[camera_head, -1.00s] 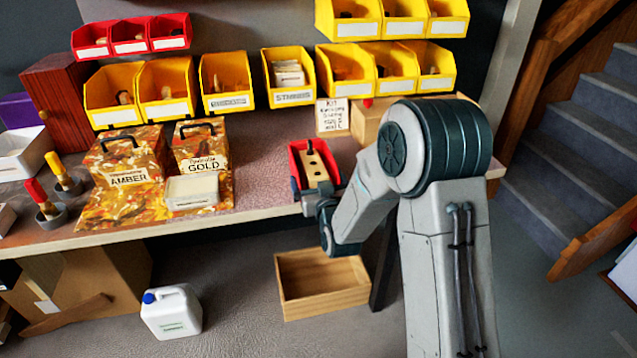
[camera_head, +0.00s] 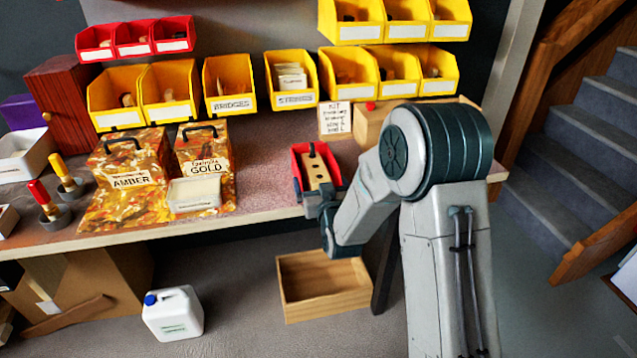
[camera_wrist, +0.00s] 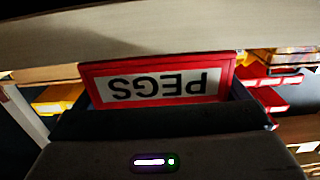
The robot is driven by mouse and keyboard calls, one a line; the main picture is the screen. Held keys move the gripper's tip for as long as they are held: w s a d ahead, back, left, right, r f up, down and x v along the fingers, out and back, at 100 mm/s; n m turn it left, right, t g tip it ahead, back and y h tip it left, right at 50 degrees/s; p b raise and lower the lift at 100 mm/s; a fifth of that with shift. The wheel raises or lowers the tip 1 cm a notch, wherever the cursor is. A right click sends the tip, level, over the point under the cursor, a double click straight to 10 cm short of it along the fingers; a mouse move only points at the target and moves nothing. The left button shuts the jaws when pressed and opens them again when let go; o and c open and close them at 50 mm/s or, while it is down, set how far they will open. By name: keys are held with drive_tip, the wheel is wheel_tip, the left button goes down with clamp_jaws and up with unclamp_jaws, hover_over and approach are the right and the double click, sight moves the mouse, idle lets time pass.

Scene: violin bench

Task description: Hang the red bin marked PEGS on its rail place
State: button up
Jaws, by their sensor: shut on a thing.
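The red bin marked PEGS (camera_head: 335,163) is at the bench's front edge in the head view, with a light wooden piece with dark holes in it. In the wrist view the bin's front (camera_wrist: 158,74) fills the middle, its PEGS label upside down. My gripper (camera_head: 309,196) is shut on the bin from the front; its dark fingers (camera_wrist: 160,113) show below and beside the label. I cannot tell whether the bin touches the bench. Yellow bins (camera_head: 228,84) and small red bins (camera_head: 134,38) hang in rows behind the bench. The rail itself is hidden.
An open wooden crate (camera_head: 322,309) and a white canister (camera_head: 173,314) stand on the floor. The upper row's middle is empty.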

sight(319, 173)
drive_tip(key=shift+r, duration=0.25)
drive_tip(key=shift+r, duration=1.25)
